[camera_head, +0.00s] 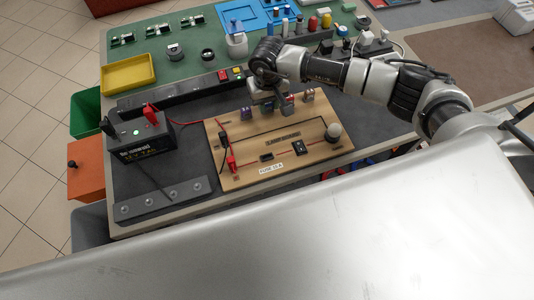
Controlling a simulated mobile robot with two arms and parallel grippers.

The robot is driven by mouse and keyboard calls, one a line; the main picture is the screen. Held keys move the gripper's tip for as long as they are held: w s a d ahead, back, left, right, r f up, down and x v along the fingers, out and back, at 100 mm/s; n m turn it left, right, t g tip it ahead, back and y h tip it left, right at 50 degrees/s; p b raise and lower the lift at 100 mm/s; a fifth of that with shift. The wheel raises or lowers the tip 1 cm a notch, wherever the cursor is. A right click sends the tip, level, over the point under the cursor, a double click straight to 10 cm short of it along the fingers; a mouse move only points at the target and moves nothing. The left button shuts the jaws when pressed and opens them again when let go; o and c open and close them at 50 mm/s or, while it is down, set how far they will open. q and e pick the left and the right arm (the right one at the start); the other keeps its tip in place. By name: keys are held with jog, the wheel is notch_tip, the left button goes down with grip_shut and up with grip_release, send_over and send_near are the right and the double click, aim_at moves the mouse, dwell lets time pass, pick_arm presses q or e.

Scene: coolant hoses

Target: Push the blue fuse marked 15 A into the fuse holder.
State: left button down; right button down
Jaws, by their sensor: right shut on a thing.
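My right gripper (286,108) reaches in from the right and is over the back part of the wooden board (230,177). It is shut on a small piece that its fingers mostly hide; I cannot read a marking or make out its colour. A small dark fuse holder (266,157) sits near the front of the board, behind a white label (271,168). The gripper is behind the holder and apart from it. Small purplish pieces stand at the board's back edge, one on the left (246,113) and one on the right (309,95). My left gripper is not in view.
The board also carries a black switch (300,147), a pale round bulb (333,131) and red leads. A black power box (143,138) stands to its left. A long dark bar (180,98) lies behind, and a yellow tray (128,75) is at back left.

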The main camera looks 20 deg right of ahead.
jog(key=shift+r, duration=0.2)
jog(key=shift+r+p, duration=1.55)
jog(key=shift+r, duration=1.3)
jog(key=shift+s+a, duration=0.15)
jog(key=shift+s, duration=0.35)
jog(key=s+a+p, duration=0.1)
jog(key=s, duration=0.3)
jog(key=s+a, duration=0.1)
jog(key=s, duration=0.3)
jog(key=s+a+p, duration=0.1)
jog(key=s+a, duration=0.1)
jog(key=s, duration=0.2)
jog(key=shift+s+r+p, duration=0.15)
jog(key=shift+r+p, duration=0.15)
jog(key=shift+r, duration=0.1)
jog(key=f+b, duration=0.4)
jog(key=b, duration=0.1)
jog(key=shift+s+a+f, duration=0.1)
jog(key=shift+s, duration=0.1)
jog(key=shift+f+b, duration=0.65)
jog(key=shift+b, duration=0.35)
